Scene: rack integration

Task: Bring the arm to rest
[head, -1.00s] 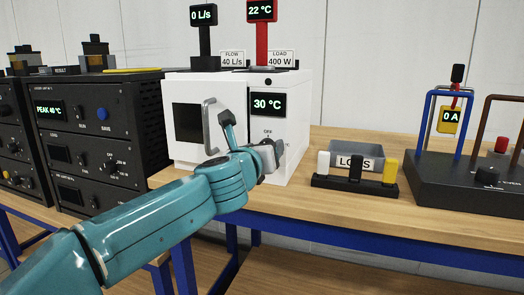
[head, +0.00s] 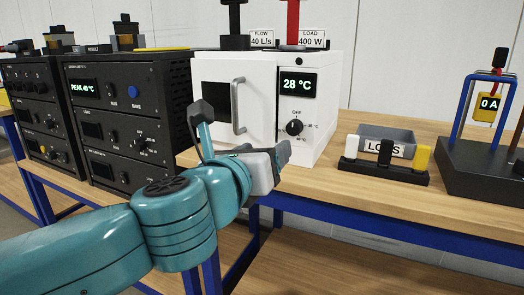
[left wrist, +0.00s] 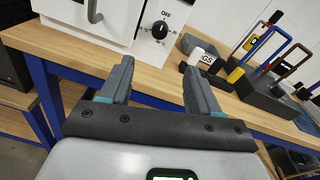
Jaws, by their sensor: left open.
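My left arm comes in from the left in the head view, and its gripper (head: 284,152) is in front of the white oven's lower front, apart from the dial. In the left wrist view the gripper (left wrist: 157,85) has its two fingers spread, with nothing between them, facing the bench edge. The white oven (head: 262,70) has a closed door with a grey handle, a display reading 28 °C and a black dial (head: 295,127). The dial also shows in the left wrist view (left wrist: 160,29). My right gripper is not in view.
Black rack units (head: 135,110) stand left of the oven. A grey bin (head: 385,135) and a block with white, black and yellow pegs (head: 384,172) sit to the right. Beyond is a dark base with a blue frame (head: 465,110). The bench's blue front rail (head: 345,215) runs below the gripper.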

